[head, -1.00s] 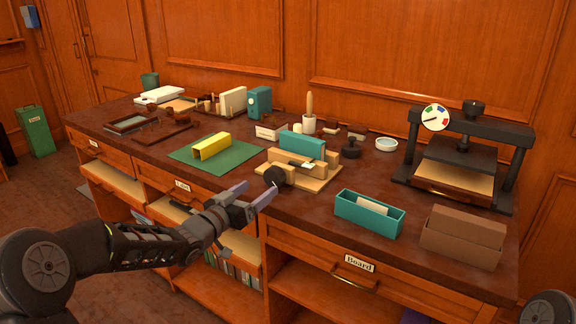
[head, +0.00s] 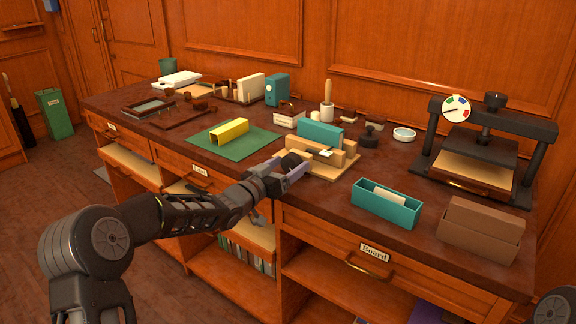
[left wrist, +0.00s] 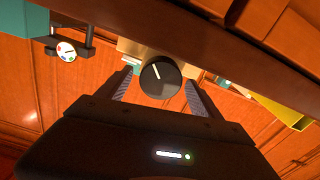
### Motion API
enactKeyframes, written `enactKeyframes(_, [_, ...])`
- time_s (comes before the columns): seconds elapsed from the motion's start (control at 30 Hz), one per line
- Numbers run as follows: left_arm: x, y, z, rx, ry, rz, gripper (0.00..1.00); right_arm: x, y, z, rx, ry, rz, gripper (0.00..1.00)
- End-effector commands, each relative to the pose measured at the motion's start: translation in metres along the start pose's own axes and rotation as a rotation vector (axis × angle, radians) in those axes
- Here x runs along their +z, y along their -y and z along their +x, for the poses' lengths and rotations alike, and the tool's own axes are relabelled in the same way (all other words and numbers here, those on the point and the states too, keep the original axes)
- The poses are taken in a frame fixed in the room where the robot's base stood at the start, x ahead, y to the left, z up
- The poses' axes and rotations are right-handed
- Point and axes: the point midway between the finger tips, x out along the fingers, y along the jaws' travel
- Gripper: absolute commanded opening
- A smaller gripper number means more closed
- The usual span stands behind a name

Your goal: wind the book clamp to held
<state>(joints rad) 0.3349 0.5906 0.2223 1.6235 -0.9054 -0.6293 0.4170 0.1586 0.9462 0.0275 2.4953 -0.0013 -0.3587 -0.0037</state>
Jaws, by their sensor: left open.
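The book clamp (head: 327,163) stands near the front edge of the bench, with wooden jaws on a pale base. A teal book (head: 320,135) stands upright between its jaws. Its dark round knob (head: 291,161) faces the front left; in the left wrist view the knob (left wrist: 160,77) has a white pointer line tilted a little left of upright. My left gripper (head: 286,172) is open, with its fingers on either side of the knob. In the left wrist view the fingers (left wrist: 158,90) stand apart from the knob, with gaps on both sides. My right gripper is out of view.
A teal open box (head: 387,207) and a brown box (head: 480,232) stand right of the clamp. A black press with a dial (head: 456,108) stands at the back right. A green mat (head: 232,150) with a yellow piece lies to the left.

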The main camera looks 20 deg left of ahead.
Motion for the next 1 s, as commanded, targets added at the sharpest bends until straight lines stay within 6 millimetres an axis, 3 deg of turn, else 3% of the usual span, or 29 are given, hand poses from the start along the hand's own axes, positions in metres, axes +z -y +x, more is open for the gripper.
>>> enactKeyframes(0.3, [0.0004, 0.0004, 0.0030, -0.001, 0.001, 0.000, 0.74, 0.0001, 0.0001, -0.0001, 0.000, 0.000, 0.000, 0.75])
enactKeyframes(1.0, [0.0004, 0.0005, 0.0027, -0.001, 0.001, 0.000, 0.17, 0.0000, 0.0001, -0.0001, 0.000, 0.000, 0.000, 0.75])
